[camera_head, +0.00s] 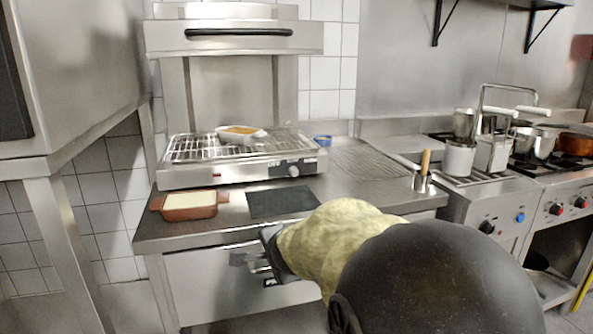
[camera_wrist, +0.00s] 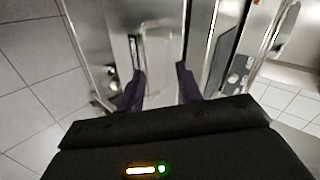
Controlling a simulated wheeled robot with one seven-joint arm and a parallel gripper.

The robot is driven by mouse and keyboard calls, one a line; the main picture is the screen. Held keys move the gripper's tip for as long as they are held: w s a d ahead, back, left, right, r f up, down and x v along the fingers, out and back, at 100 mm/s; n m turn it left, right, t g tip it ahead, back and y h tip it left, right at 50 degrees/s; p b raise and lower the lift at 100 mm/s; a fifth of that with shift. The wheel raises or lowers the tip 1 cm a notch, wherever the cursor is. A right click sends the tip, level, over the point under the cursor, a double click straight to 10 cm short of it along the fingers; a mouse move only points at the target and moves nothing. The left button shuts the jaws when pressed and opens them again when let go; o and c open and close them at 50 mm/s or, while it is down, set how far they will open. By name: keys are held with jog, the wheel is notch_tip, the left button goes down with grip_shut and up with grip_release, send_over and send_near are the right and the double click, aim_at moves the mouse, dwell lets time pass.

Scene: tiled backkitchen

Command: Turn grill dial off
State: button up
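The grill (camera_head: 190,177) is a steel unit with a wire rack, standing on the steel counter. Its dark dial (camera_head: 293,171) is at the right of the front panel, and a small red spot shows further left on that panel. Which way the dial points is too small to tell. My gripper (camera_head: 268,252) is low in front of the counter's front edge, below and in front of the dial and apart from it. In the wrist view my gripper (camera_wrist: 161,78) has its two dark fingers spread with nothing held between them. The dial cannot be made out in the wrist view.
A white dish (camera_head: 240,136) with orange food sits on the rack. A reddish-brown dish (camera_head: 190,206) and a dark flat board (camera_head: 283,202) lie before the grill. A steel cup with a wooden-handled tool (camera_head: 424,178) stands right. Stoves with pots are further right.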

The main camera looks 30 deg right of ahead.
jog(key=s+a+f+n+g+y, duration=0.2)
jog(key=s+a+f+n+g, duration=0.5)
jog(key=s+a+f+n, duration=0.5)
notch_tip(320, 180, down, 4)
jog(key=s+n, duration=0.2)
jog(key=n, duration=0.4)
jog(key=shift+o, duration=0.2)
jog(key=shift+s+a+r, duration=0.1)
